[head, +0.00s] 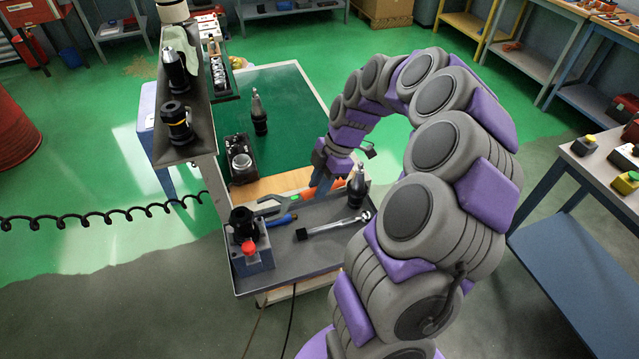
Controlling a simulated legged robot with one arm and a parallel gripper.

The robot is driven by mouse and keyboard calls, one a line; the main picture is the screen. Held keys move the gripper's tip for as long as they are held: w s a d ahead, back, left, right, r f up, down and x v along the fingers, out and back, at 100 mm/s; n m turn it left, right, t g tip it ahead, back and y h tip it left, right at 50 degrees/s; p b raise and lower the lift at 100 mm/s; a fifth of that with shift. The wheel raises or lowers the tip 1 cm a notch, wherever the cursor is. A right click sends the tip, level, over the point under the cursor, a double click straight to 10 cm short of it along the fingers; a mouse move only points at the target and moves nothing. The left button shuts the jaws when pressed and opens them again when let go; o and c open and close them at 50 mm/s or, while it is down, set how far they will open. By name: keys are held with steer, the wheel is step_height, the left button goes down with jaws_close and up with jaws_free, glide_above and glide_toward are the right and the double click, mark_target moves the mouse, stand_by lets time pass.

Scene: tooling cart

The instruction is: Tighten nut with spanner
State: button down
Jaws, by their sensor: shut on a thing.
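My gripper (322,184) is above the cart's grey top tray, its jaws shut on the orange handle of a spanner (304,194). The spanner's grey head points left, toward a holding fixture (251,258) at the tray's left end. The fixture has a grey block, a red knob and a black tool holder (242,222) standing in it. A nut cannot be made out separately on that holder at this size. The spanner's head appears a little right of the holder, apart from it. The jaw tips and part of the handle are hard to see.
On the tray (325,265) lie a blue-handled tool (282,220) and a chrome wrench (335,226). A dark tool holder (357,187) stands at right. Behind is a green mat (285,100) with another holder (259,112). A raised shelf (200,145) with black holders borders the left.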

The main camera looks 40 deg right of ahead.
steer(key=shift+r, duration=0.5)
steer(key=shift+p+v, duration=0.35)
steer(key=shift+v, duration=0.65)
steer(key=shift+d+r, duration=0.1)
steer(key=shift+r, duration=0.45)
steer(key=shift+a, duration=0.35)
steer(key=shift+d+f, duration=0.1)
steer(key=shift+d, duration=0.15)
steer(key=shift+a, duration=0.15)
